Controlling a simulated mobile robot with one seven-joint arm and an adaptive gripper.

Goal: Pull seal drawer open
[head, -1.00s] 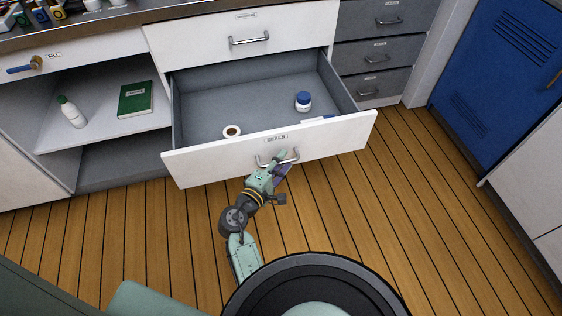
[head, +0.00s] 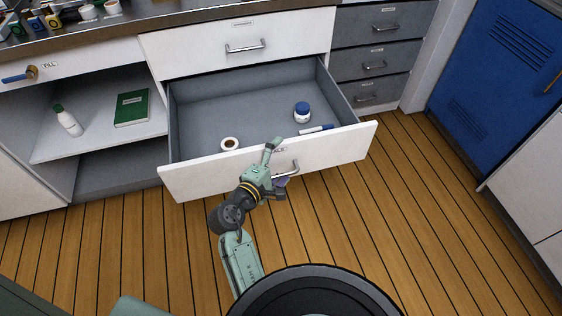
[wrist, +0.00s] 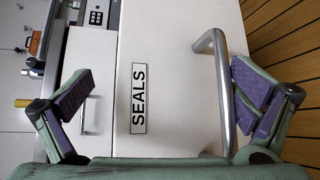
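The seal drawer (head: 205,177) is pulled well out, its grey inside showing from above. In the wrist view its white front (wrist: 175,50) bears the label SEALS (wrist: 139,97) and a metal bar handle (wrist: 222,85). My gripper (head: 274,163) is at the drawer front, beside the handle (head: 288,170), which it partly hides in the head view. In the wrist view my gripper (wrist: 165,92) has its fingers spread wide. The handle lies between them, close to the right finger; I cannot tell whether they touch.
Inside the drawer are a blue-capped jar (head: 302,113), a tape roll (head: 230,144) and a blue-and-white stick (head: 315,129). A closed drawer (head: 200,45) is above. An open shelf at left holds a bottle (head: 68,121) and green book (head: 132,108). Wooden floor (head: 370,220) at right is clear.

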